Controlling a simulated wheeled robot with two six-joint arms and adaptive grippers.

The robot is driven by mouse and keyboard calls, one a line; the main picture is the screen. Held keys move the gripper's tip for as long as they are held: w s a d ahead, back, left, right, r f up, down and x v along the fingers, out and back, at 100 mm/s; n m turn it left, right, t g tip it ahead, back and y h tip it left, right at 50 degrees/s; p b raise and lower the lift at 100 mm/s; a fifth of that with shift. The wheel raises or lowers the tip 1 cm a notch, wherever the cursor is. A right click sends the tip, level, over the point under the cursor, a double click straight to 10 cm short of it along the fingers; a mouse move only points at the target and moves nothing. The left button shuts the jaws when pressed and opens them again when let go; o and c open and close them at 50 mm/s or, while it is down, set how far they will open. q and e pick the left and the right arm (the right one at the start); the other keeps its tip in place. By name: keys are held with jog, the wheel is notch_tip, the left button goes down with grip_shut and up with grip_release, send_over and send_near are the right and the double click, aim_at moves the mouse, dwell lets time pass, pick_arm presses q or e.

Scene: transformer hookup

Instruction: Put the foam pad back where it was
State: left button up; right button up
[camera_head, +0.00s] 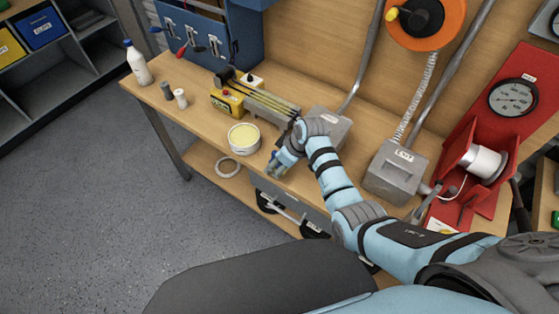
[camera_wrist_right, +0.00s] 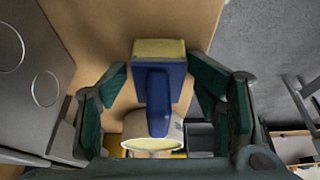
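The foam pad (camera_wrist_right: 158,50) is a yellow block under a blue backing with an upright blue handle (camera_wrist_right: 158,105). It shows in the right wrist view over the wooden bench top. My right gripper (camera_wrist_right: 158,80) has its two green fingers apart, one on each side of the blue part, with narrow gaps between. In the head view my right gripper (camera_head: 274,164) is low at the bench's front edge, and the pad is mostly hidden there. A round tin (camera_head: 244,138) with a pale yellow top stands just left of the gripper. My left gripper is not in view.
Behind the tin are a yellow box (camera_head: 227,102) and a grey fixture with dark rods (camera_head: 268,104). A white bottle (camera_head: 137,63) and two small containers stand left. A grey box (camera_head: 396,172) and red stand (camera_head: 487,170) are right. The bench's front-left is clear.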

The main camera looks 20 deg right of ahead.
jog(key=shift+r, duration=0.2)
jog(key=p+v, duration=0.3)
jog(key=v, duration=0.9)
jog(key=shift+w+r+p, duration=0.2)
jog(key=shift+r+p, duration=0.15)
jog(key=shift+r, duration=0.1)
